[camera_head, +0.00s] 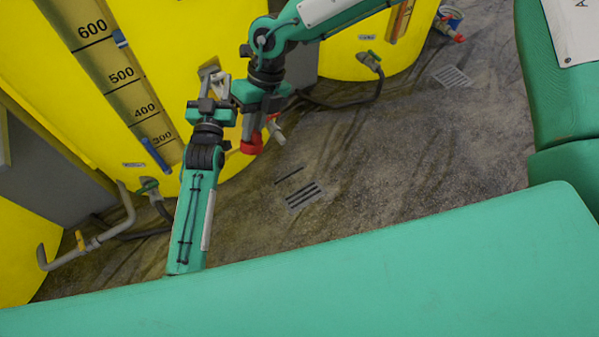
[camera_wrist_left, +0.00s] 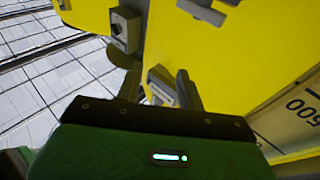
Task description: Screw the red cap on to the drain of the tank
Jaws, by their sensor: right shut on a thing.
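The red cap (camera_head: 251,145) is in my right gripper (camera_head: 252,134), below its jaws and in front of the yellow tank (camera_head: 215,165) near its foot. The drain (camera_head: 277,131) is a short pale grey spout just right of the cap, with a small red part above it. The cap looks apart from the spout end. The right gripper partly hides the drain. My left gripper (camera_head: 212,84) is higher, before the tank wall. In the left wrist view its two fingers (camera_wrist_left: 160,88) stand apart, with a grey, pale-edged thing behind the gap.
Grey pipework with a yellow handle (camera_head: 81,240) is at lower left. A dark hose (camera_head: 340,103) lies on the floor near a grate (camera_head: 303,195). The floor right of the grate is clear.

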